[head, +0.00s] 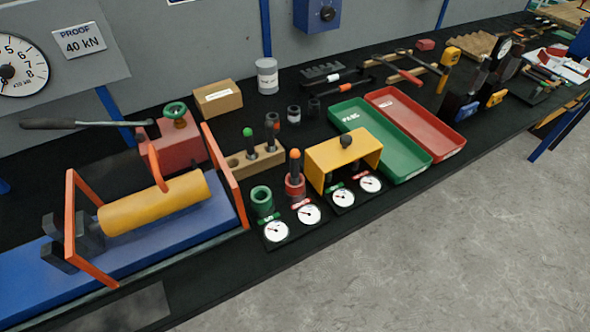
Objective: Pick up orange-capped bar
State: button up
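A dark bar with an orange cap (295,167) stands upright in a red socket (294,187), in front of the wooden block and left of the yellow cover. My gripper is not in view.
A green cup (262,200) stands left of the red socket. Small dials (309,214) lie in front. A yellow cover (343,157) stands close on the right, an orange-framed machine (152,202) on the left. Green (387,150) and red (428,132) trays lie farther right.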

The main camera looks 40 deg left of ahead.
aim_at(294, 154)
jog(key=i+l+u, duration=0.1)
jog(key=i, duration=0.35)
jog(key=i+l+u, duration=0.15)
jog(key=i, duration=0.25)
jog(key=i+l+u, duration=0.1)
jog(key=i, duration=0.3)
jog(key=l, duration=0.1)
